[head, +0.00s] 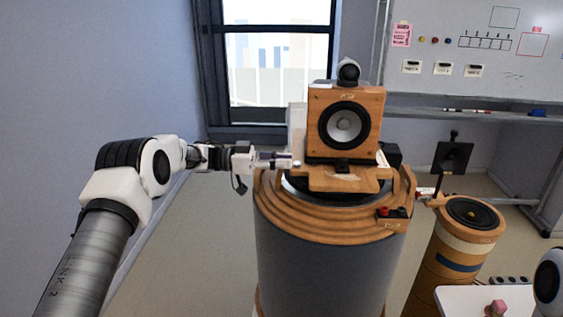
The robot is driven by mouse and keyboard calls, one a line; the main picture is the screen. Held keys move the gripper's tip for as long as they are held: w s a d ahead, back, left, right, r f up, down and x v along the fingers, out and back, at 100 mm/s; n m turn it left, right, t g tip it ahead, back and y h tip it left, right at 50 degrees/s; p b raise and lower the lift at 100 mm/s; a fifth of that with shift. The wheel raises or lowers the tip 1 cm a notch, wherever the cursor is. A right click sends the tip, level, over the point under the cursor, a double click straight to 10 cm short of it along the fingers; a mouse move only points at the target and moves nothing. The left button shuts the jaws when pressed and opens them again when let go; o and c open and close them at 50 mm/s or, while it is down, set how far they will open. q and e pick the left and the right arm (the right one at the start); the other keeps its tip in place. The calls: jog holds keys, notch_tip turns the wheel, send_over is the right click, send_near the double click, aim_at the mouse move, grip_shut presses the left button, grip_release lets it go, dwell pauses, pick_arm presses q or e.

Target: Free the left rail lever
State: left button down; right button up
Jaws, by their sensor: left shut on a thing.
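A wooden speaker (345,124) with a round grey cone stands on a wooden cradle (345,180) on top of a round, stepped wooden pedestal (330,234). My left gripper (281,160) reaches in from the left, level with the base of the speaker. It is shut on the left rail lever at the left side of the cradle. The lever is small and mostly hidden by the fingers, so its angle cannot be made out. My right gripper is not in view.
A red and black button box (392,215) sits on the pedestal's front right rim. A second, lower pedestal (466,240) with a flat speaker stands to the right. A white table (470,302) with a pink object (496,307) is at the bottom right. Floor at the left is clear.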

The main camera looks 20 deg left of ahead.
pick_arm(q)
jog(key=shift+r, duration=0.15)
jog(key=c, duration=1.1)
grip_release()
jog(key=v, duration=1.2)
